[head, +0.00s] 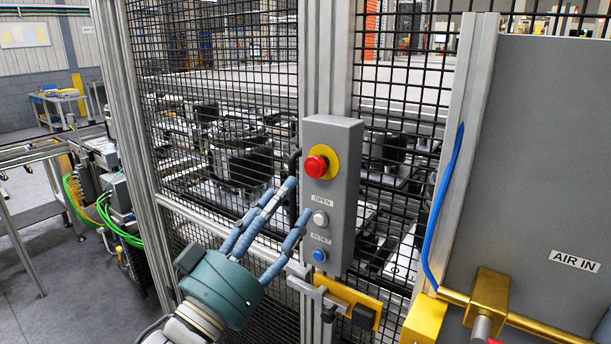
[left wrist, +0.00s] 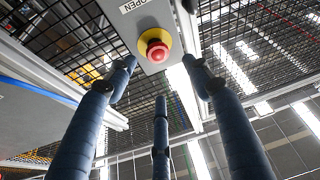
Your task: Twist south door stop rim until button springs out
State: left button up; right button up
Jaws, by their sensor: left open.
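The door stop is a red mushroom button (head: 317,166) on a yellow round plate (head: 328,153), near the top of a grey control box (head: 345,135). In the left wrist view the red button (left wrist: 155,46) shows between and beyond two of my fingers, under the word OPEN. My left gripper (head: 297,200), teal with blue fingers, reaches up from the lower left beside the box, its fingertips just below and left of the button. The fingers are spread, open and empty. I see no clear contact with the button. My right gripper is not in view.
Below the button are a white button (head: 320,217) marked OPEN and a blue button (head: 319,254). A yellow latch (head: 350,300) sits under the box. Black mesh fence (head: 225,100) stands behind. A grey panel (head: 545,160) with brass pipework (head: 490,297) stands at right.

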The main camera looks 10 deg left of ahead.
aim_at(313, 168)
pick_arm(q)
jog(key=p+x, duration=0.3)
jog(key=x, duration=0.4)
jog(key=shift+w+d+r+p, duration=0.2)
jog(key=shift+w+p, duration=0.1)
jog(key=shift+p, duration=0.1)
jog(key=shift+w, duration=0.4)
jog(key=shift+d, duration=0.1)
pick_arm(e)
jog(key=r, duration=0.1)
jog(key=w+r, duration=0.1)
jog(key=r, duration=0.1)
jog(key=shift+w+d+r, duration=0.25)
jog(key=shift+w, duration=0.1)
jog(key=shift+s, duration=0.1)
